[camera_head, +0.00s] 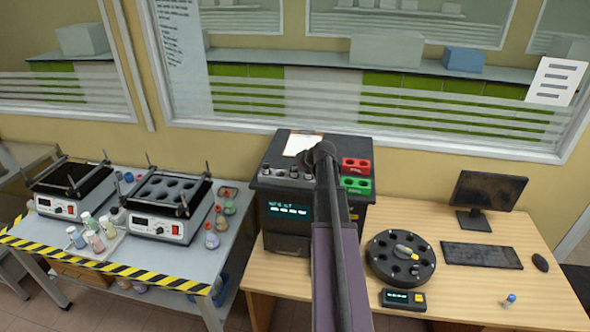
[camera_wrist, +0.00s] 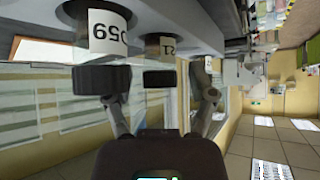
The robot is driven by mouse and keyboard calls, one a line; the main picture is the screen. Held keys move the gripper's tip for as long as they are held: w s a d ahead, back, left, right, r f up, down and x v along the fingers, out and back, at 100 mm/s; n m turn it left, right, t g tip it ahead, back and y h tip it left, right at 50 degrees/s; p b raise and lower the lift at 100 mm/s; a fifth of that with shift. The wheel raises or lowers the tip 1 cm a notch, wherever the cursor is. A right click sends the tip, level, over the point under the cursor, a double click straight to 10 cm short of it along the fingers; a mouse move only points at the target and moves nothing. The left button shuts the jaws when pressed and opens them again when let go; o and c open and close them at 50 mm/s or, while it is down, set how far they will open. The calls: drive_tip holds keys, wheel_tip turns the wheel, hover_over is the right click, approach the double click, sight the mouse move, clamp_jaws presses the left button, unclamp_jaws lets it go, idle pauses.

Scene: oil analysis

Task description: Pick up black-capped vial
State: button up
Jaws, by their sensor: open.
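In the wrist view, turned over by the camera, two black-capped vials stand on a grey surface. The larger-looking vial (camera_wrist: 108,30) has a white label reading "059", and its cap lies by the left fingertip. The smaller vial (camera_wrist: 165,48) has a label ending in "21", and its black cap appears between my fingers. My gripper (camera_wrist: 159,95) is open and empty, with fingers spread on the cap side. I cannot tell how far it is from either cap. In the head view, my arm covers part of the black analyzer (camera_head: 285,205), and my gripper is not clearly visible.
The analyzer's top also carries a clipboard (camera_head: 302,144), a red rack (camera_head: 357,165) and a green rack (camera_head: 355,185). A round black carousel (camera_head: 400,275) and a monitor (camera_head: 487,193) stand to the right. Two shakers stand on the left table, with several bottles around them.

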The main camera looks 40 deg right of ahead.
drive_tip(key=p+v, duration=0.8)
drive_tip(key=v, duration=0.4)
idle(1.0)
drive_tip(key=w+a+f+g+y, duration=0.1)
drive_tip(key=a+f+g, duration=0.1)
drive_tip(key=a, duration=1)
drive_tip(key=a+f+g+y, duration=0.1)
drive_tip(key=a+f+g, duration=0.1)
drive_tip(key=a, duration=0.9)
drive_tip(key=s+a+g+h, duration=0.1)
drive_tip(key=s+a, duration=0.3)
drive_tip(key=a, duration=0.6)
drive_tip(key=s+a+f+m+g+h, duration=0.1)
drive_tip(key=s+a+g, duration=0.3)
drive_tip(key=a, duration=0.7)
drive_tip(key=shift+s+f+h, duration=0.25)
drive_tip(key=shift+s+h, duration=0.25)
drive_tip(key=shift+s, duration=0.2)
